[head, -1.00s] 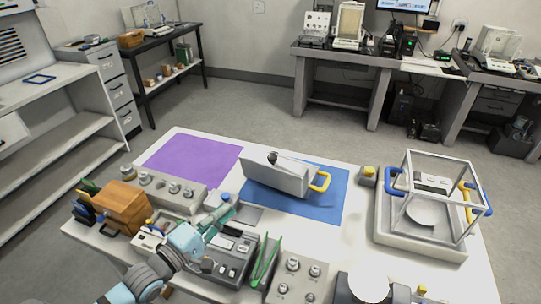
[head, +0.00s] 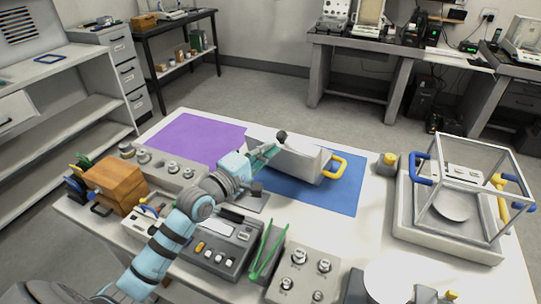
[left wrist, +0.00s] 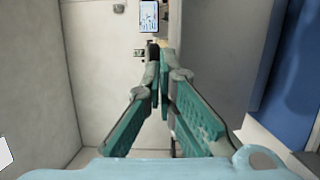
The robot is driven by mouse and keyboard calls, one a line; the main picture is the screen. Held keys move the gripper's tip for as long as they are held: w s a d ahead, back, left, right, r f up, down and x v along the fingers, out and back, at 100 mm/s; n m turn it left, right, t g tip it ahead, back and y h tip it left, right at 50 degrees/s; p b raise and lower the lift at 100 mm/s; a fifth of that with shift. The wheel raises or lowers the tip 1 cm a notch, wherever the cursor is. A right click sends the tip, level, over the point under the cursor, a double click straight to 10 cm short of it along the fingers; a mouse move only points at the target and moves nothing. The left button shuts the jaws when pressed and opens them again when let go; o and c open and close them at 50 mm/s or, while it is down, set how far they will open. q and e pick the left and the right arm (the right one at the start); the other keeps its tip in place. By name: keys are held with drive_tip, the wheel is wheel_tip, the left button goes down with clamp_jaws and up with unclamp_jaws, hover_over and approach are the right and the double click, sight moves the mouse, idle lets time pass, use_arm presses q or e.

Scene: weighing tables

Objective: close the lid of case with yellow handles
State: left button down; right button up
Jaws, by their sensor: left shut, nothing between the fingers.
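The grey-white case (head: 300,160) stands on the blue mat, with a yellow handle (head: 340,165) at its right end. A tall light panel forms its near side. I cannot tell how far its lid stands open. A dark round knob (head: 281,135) shows at its upper left edge. My left gripper (head: 271,151) is at the left part of the case, close below the knob; contact is unclear. In the left wrist view its fingers (left wrist: 158,75) are shut and empty, beside a grey panel (left wrist: 215,60). My right gripper is not in view.
A clear balance enclosure (head: 465,195) with blue and yellow handles stands at the right. A grey device (head: 222,240), green tweezers (head: 265,250), weight blocks (head: 300,270) and a wooden box (head: 117,185) line the near side. The purple mat (head: 195,137) is mostly bare.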

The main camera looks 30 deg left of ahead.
use_arm(q)
drive_tip(key=shift+w+d+r, duration=0.15)
drive_tip(key=shift+w+r, duration=0.05)
drive_tip(key=shift+w, duration=0.3)
